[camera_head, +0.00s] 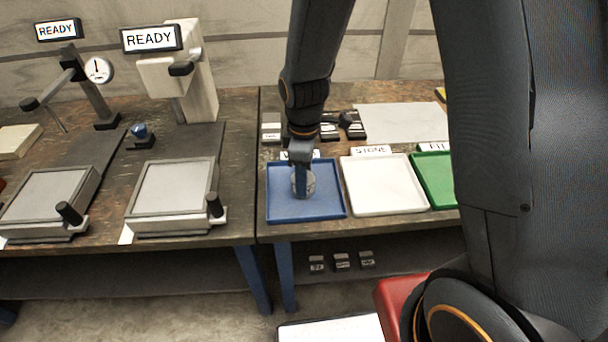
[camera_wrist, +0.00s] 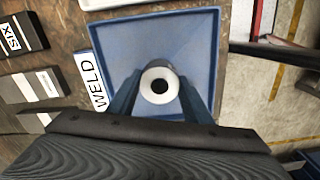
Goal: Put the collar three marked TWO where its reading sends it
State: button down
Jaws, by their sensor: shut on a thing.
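A grey metal collar (camera_wrist: 160,86) with a dark round bore shows between the fingers in the wrist view. My gripper (camera_wrist: 160,95) is shut on it. The head view shows my gripper (camera_head: 302,182) low over the blue tray (camera_head: 280,212), with the collar (camera_head: 309,183) partly hidden by a finger. The blue tray's label (camera_wrist: 97,80) reads WELD in the wrist view. I cannot tell whether the collar touches the tray floor. No marking on the collar is readable.
A white tray (camera_head: 382,204) labelled STONE and a green tray (camera_head: 432,186) stand to the right. Dark marked blocks (camera_head: 352,127) lie behind the blue tray. Two stations with READY signs (camera_head: 151,38) stand at the left. Small blocks (camera_head: 342,261) sit on the lower shelf.

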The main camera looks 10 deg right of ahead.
jog(key=shift+f, duration=0.1)
jog(key=c, duration=0.9)
grip_release()
notch_tip(320, 180, up, 12)
jog(key=b, duration=0.2)
jog(key=shift+s+d+f+m+t, duration=0.2)
jog(key=shift+s+d+f+m, duration=0.2)
jog(key=shift+s+d+m, duration=1.5)
jog(key=shift+s+d+f+m+t, duration=0.2)
jog(key=shift+s+d+f+m, duration=0.5)
jog(key=shift+d+m, duration=1.95)
jog(key=shift+s+d+f+m+t, duration=0.2)
jog(key=shift+s+d+m, duration=1.55)
jog(key=shift+m, duration=1)
jog(key=shift+w, duration=0.1)
